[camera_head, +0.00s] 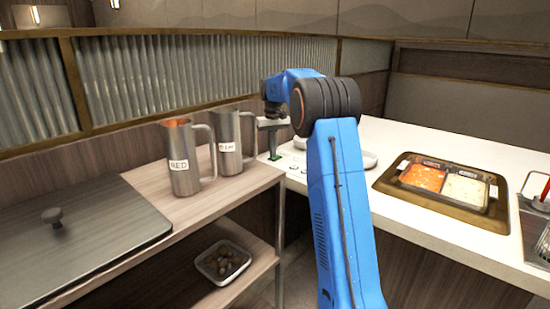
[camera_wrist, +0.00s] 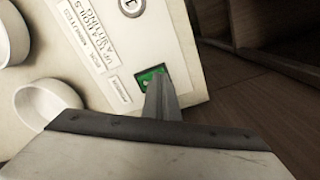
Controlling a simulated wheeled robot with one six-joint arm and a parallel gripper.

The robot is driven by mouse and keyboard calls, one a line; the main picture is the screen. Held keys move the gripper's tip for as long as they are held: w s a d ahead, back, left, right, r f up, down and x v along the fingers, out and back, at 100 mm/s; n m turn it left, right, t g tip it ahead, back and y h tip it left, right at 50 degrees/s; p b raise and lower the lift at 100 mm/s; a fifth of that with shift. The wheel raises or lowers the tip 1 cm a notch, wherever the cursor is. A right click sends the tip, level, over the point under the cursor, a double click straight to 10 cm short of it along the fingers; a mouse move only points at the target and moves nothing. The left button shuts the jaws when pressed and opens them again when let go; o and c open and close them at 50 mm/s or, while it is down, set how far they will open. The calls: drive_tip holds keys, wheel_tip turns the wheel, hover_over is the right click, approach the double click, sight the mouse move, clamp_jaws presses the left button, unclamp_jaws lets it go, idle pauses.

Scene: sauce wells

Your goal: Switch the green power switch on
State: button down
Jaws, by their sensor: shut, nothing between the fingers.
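The green power switch (camera_wrist: 150,76) sits in a dark recess near the edge of a white panel (camera_wrist: 195,75) in the wrist view. It also shows as a small green spot (camera_head: 274,157) below my gripper in the head view. My gripper (camera_wrist: 159,84) is shut and empty. Its fingertips lie over the right part of the switch in the wrist view and hide some of it. I cannot tell whether they touch it, or which way the switch is set. In the head view my gripper (camera_head: 272,148) points down at the panel.
White knobs (camera_wrist: 48,103) stand on the panel left of the switch. Two metal jugs (camera_head: 185,178) (camera_head: 229,160) stand close by on the wooden cart (camera_head: 145,195). A sauce well (camera_head: 408,205) is set in the white counter at right. The cart's lower shelf holds a bowl (camera_head: 208,272).

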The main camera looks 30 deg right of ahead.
wheel_tip(320, 180, up, 7)
idle(0.9)
drive_tip(key=shift+s+f, duration=0.1)
idle(0.4)
